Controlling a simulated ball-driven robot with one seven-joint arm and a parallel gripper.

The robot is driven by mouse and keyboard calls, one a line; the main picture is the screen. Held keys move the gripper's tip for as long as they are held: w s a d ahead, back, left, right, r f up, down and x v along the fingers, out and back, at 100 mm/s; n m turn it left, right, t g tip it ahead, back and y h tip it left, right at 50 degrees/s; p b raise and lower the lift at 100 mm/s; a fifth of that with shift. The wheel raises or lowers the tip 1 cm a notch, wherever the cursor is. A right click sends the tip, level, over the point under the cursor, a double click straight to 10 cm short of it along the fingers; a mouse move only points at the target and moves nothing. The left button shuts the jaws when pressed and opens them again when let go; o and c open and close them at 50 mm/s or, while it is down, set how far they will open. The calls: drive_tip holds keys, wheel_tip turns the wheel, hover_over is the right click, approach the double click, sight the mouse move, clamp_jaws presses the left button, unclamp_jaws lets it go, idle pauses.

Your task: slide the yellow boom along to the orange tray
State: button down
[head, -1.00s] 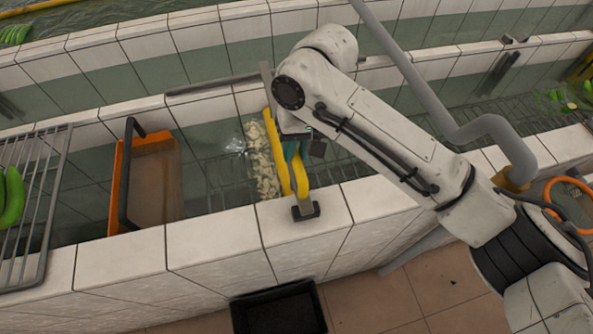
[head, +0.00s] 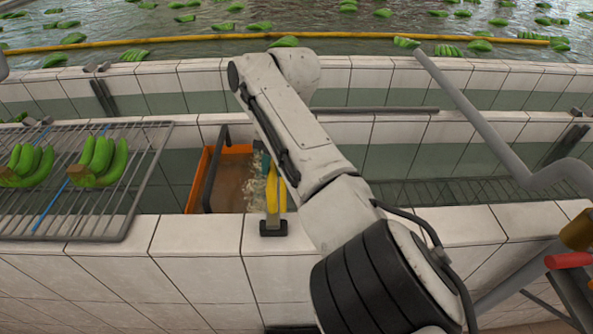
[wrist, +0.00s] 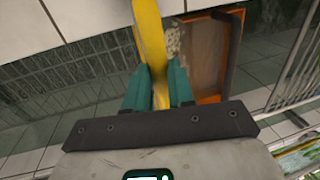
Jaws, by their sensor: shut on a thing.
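The yellow boom (head: 275,197) spans the water channel, its near end at a dark clamp foot on the front tiled wall. My gripper (head: 266,163) is largely hidden behind my arm in the head view. In the wrist view, the teal fingers of my gripper (wrist: 160,70) are shut on the yellow boom (wrist: 150,35), one on each side. The orange tray (head: 197,185) sits in the channel just left of the boom; it also shows in the wrist view (wrist: 208,99). Pale floating scum (head: 256,190) lies between boom and tray, at the tray's right side.
A wire rack (head: 120,215) with green banana bunches (head: 100,158) lies left of the tray. A grey bent pipe (head: 480,125) crosses at right. The channel right of my arm (head: 450,190) shows a grating. Bananas float in the water beyond the back wall.

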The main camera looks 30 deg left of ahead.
drive_tip(key=shift+s+a, duration=0.45)
drive_tip(key=shift+a, duration=0.2)
drive_tip(key=c, duration=1)
unclamp_jaws()
drive_tip(key=shift+a, duration=0.15)
drive_tip(key=shift+o, duration=0.2)
drive_tip(key=shift+r, duration=0.2)
wheel_tip(320, 180, up, 10)
drive_tip(key=w+d+b, duration=0.1)
drive_tip(key=shift+d, duration=0.4)
drive_tip(key=shift+w, duration=0.1)
